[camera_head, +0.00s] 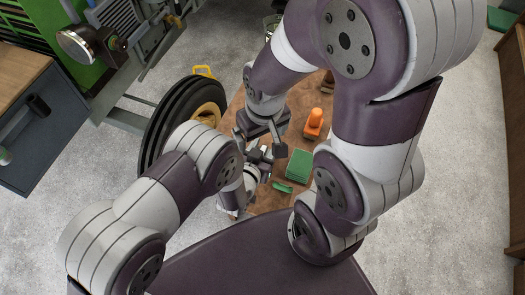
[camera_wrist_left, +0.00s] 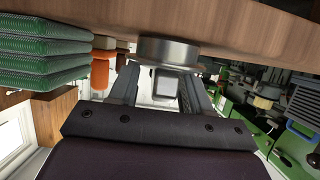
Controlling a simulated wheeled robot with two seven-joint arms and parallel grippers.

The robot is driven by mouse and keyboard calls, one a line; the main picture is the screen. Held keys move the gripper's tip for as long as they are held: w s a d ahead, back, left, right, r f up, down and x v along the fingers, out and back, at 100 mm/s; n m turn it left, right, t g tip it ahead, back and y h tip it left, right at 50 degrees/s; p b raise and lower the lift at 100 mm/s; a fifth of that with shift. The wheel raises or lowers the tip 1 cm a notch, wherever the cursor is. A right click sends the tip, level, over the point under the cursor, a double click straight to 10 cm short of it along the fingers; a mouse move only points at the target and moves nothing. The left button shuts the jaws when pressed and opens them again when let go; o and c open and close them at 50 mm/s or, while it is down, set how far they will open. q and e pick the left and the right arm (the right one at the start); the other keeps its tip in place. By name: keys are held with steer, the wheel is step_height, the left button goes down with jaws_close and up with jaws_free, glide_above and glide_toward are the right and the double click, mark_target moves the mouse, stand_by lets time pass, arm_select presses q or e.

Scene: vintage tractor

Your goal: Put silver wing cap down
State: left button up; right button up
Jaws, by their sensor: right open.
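The silver wing cap (camera_wrist_left: 168,50) is a round metal disc in the left wrist view, seen against the wooden table top (camera_wrist_left: 240,25) in this upside-down picture. My left gripper (camera_wrist_left: 160,76) has its two fingertips at opposite sides of the cap and appears shut on it. In the head view my left gripper (camera_head: 262,164) is low over the table (camera_head: 272,200), and I cannot make out the cap there. My right gripper (camera_head: 260,145) hangs from above, close beside the left one, with its fingers apart and nothing seen between them.
A stack of green pads (camera_head: 299,165), a small green piece (camera_head: 282,187) and an orange object (camera_head: 313,122) are on the table, right of the grippers. A large black tyre (camera_head: 180,115) stands left of the table. A grey cabinet (camera_head: 45,125) is at far left.

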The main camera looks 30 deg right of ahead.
arm_select(q)
steer(key=c, duration=0.5)
steer(key=shift+w+d+f, duration=0.1)
jaws_close()
